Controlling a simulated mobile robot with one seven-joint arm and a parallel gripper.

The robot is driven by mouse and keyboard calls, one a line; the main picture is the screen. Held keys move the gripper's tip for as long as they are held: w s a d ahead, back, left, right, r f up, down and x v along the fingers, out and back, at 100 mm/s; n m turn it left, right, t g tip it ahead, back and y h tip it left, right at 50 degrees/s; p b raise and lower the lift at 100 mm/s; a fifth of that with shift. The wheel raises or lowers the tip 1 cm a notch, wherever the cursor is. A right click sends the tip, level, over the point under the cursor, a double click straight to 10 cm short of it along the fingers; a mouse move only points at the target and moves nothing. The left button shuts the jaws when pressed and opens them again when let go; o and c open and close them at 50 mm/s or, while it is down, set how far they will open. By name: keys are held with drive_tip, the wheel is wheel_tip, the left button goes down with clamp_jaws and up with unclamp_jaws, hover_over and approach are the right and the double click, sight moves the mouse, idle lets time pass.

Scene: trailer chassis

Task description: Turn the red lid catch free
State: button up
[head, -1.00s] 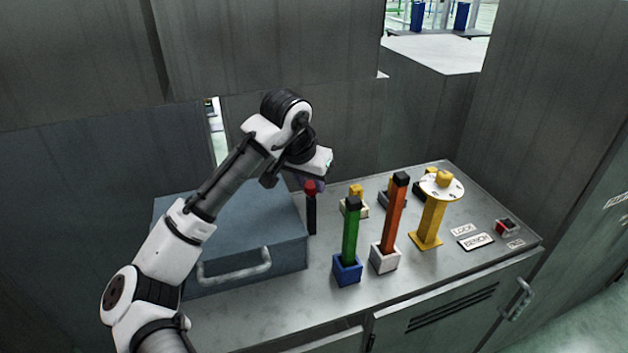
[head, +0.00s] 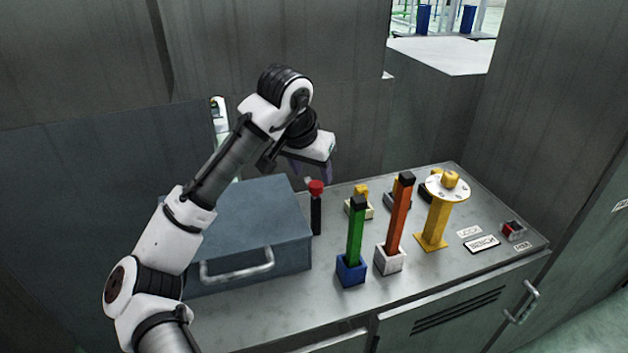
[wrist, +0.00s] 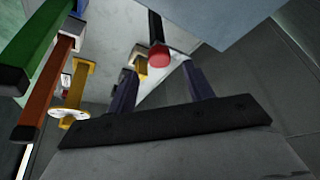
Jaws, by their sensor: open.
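The red lid catch (head: 316,187) is a red knob on top of a dark upright post at the right side of the blue-grey box (head: 245,215). The box lid is down. My gripper (head: 311,174) is just behind and above the knob, its purple-grey fingers partly hidden by my wrist. In the wrist view the red knob (wrist: 158,56) shows near the tips of my gripper (wrist: 162,66). The fingers are apart with nothing held between them. I cannot tell the exact gap between fingers and knob.
Right of the box on the bench (head: 310,300) stand a green post (head: 355,235) in a blue base, an orange post (head: 399,215) in a white base, and a yellow stand (head: 434,222) with a round dial. Grey walls close in behind and right.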

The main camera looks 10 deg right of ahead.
drive_tip(key=b+v, duration=0.1)
drive_tip(key=v, duration=0.8)
drive_tip(key=shift+r, duration=0.4)
drive_tip(key=shift+s, duration=0.1)
